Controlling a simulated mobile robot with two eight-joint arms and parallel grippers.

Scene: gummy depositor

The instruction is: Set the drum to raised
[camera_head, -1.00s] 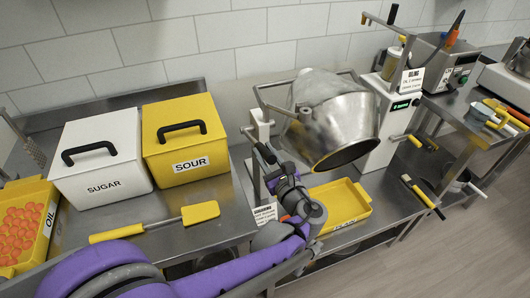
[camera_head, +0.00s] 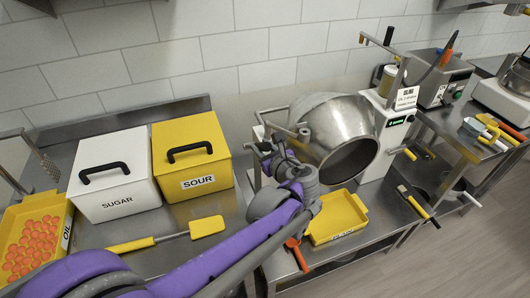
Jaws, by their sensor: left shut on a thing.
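The metal drum (camera_head: 328,112) is a steel bowl hung in a frame on the counter, in the middle of the head view. Its dark open mouth (camera_head: 352,160) points down and to the front right, so the drum is tilted. My left gripper (camera_head: 264,147) is at the left side of the drum, shut on what looks like its handle. The fingers are small and partly hidden by my own wrist, so the exact grip is hard to see. The white drive housing (camera_head: 377,150) with a green display stands right of the drum. My right gripper is not in view.
A yellow tray (camera_head: 338,222) sits below the drum mouth. White SUGAR (camera_head: 115,180) and yellow SOUR (camera_head: 190,155) bins stand on the left. A yellow spatula (camera_head: 207,227) lies before them. An oil tray (camera_head: 60,215) holds several orange gummies. Another machine (camera_head: 440,75) stands at right.

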